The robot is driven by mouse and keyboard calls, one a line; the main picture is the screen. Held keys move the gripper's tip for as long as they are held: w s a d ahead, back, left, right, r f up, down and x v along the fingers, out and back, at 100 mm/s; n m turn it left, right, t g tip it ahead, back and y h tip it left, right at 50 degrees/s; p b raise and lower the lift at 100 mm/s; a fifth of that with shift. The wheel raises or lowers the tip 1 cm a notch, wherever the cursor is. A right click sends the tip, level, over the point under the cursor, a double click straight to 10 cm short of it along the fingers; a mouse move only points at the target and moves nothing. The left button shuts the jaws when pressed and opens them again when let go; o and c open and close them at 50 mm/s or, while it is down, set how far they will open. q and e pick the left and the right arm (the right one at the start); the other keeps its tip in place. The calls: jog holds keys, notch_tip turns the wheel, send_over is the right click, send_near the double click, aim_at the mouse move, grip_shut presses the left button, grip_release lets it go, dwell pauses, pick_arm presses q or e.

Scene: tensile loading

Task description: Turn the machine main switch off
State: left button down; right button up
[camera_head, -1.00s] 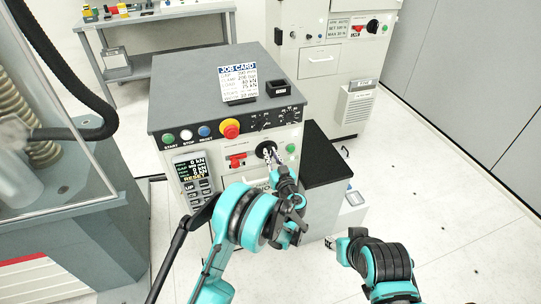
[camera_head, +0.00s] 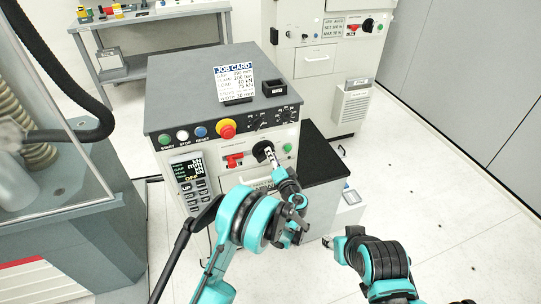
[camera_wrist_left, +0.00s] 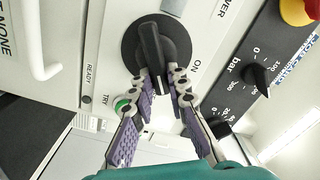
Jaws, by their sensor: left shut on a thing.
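The main switch is a black rotary knob (camera_head: 262,151) on the front of the grey-topped control cabinet (camera_head: 205,95). In the left wrist view its round black plate and raised handle (camera_wrist_left: 151,45) fill the upper middle, with the printed word ON to the right. My left gripper (camera_wrist_left: 160,82) has its two fingers on either side of the handle's lower end, shut on it. In the head view the left gripper (camera_head: 271,168) reaches up to the knob and partly covers the panel below it. My right gripper (camera_head: 338,243) is low on the right, away from the cabinet; its jaws are unclear.
A red lever switch (camera_head: 234,160) sits left of the knob and a green button (camera_head: 288,147) right of it. A red emergency stop (camera_head: 227,129) and a lit display (camera_head: 185,171) are further left. A black ledge (camera_head: 318,158) juts out at the right.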

pick_arm(q)
jog(key=m, duration=0.3)
jog(key=f+m, duration=0.1)
jog(key=m, duration=0.2)
jog(key=shift+d, duration=0.2)
jog(key=shift+f+m, duration=0.1)
jog(key=shift+m, duration=0.2)
jog(key=c, duration=1.5)
grip_release()
jog(key=v, duration=1.2)
